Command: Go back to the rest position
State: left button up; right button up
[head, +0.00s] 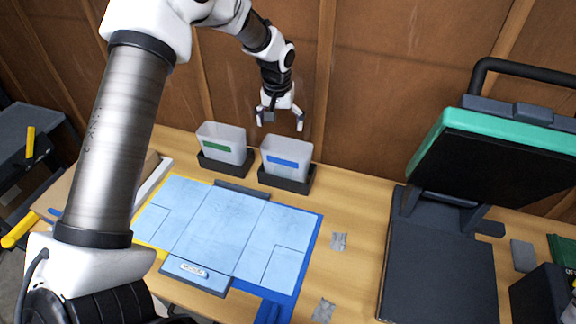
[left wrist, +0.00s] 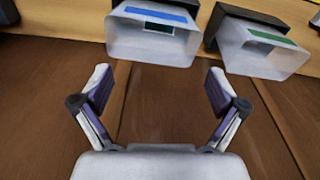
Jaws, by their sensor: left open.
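My left gripper (head: 280,119) hangs in the air above and behind the two bins, in front of the brown wall. Its fingers are spread and nothing is between them; the left wrist view shows the same open jaws (left wrist: 157,92). The bin with the blue label (head: 287,163) and the bin with the green label (head: 224,143) stand in dark holders at the back of the table. Both bins also show at the top of the left wrist view, blue-labelled (left wrist: 152,38) and green-labelled (left wrist: 262,52), apart from the fingers. My right gripper is not in view.
The wooden table (head: 352,270) carries a light blue panelled mat (head: 225,229) and two small grey pieces (head: 338,241) (head: 323,311). A large press with a raised green-edged lid (head: 480,150) stands at right. A dark box (head: 541,298) is at the lower right.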

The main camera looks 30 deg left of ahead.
pick_arm(q)
jog(key=r, duration=0.4)
jog(key=shift+s+d+r, duration=0.1)
jog(key=shift+s+r, duration=0.05)
jog(key=shift+s, duration=0.1)
